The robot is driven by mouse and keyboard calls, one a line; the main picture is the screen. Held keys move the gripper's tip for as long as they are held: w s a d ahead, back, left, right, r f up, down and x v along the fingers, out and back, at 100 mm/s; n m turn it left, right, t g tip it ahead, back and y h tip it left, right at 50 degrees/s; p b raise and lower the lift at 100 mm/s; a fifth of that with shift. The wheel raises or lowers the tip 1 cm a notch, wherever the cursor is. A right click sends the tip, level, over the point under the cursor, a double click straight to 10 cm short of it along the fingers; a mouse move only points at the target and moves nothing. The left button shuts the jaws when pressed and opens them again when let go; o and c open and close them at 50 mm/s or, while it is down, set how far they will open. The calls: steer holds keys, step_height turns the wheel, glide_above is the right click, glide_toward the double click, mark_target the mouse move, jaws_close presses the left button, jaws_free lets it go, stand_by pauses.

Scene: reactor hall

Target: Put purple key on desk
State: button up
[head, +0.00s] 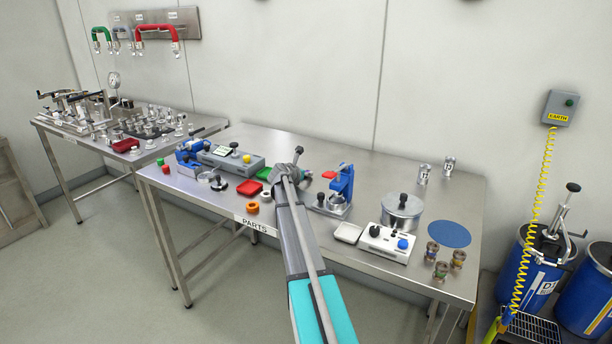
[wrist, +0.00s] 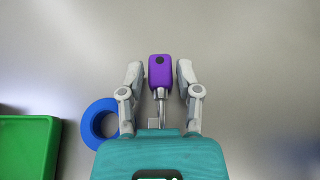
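The purple key (wrist: 161,72) shows in the wrist view, with a purple head and a metal shaft running down towards my gripper. My gripper (wrist: 160,72) has one finger on each side of the key's head, with a narrow gap visible on both sides. It is open. I cannot tell the height between the key and the metal surface. In the head view my gripper (head: 294,168) is over the desk (head: 300,148), the steel table labelled PARTS. The key cannot be made out there.
In the wrist view a blue ring (wrist: 88,123) and a green tray (wrist: 28,148) lie to the left. In the head view a blue press (head: 342,182), a pot (head: 401,214) and a white control box (head: 386,244) stand right of my arm. The desk's back right is mostly clear.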

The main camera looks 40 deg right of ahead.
jaws_close()
steer(key=shift+r, duration=0.25)
steer(key=shift+r+p, duration=0.75)
steer(key=shift+p, duration=0.2)
steer(key=s+a+r+p, duration=0.6)
steer(key=s+r+p, duration=0.5)
steer(key=s, duration=0.1)
steer(key=shift+s+a, duration=0.15)
steer(key=shift+a, duration=0.2)
steer(key=shift+r, duration=0.15)
step_height(320, 180, up, 7)
steer(key=p, duration=0.7)
step_height(320, 180, down, 7)
steer(key=b, duration=0.7)
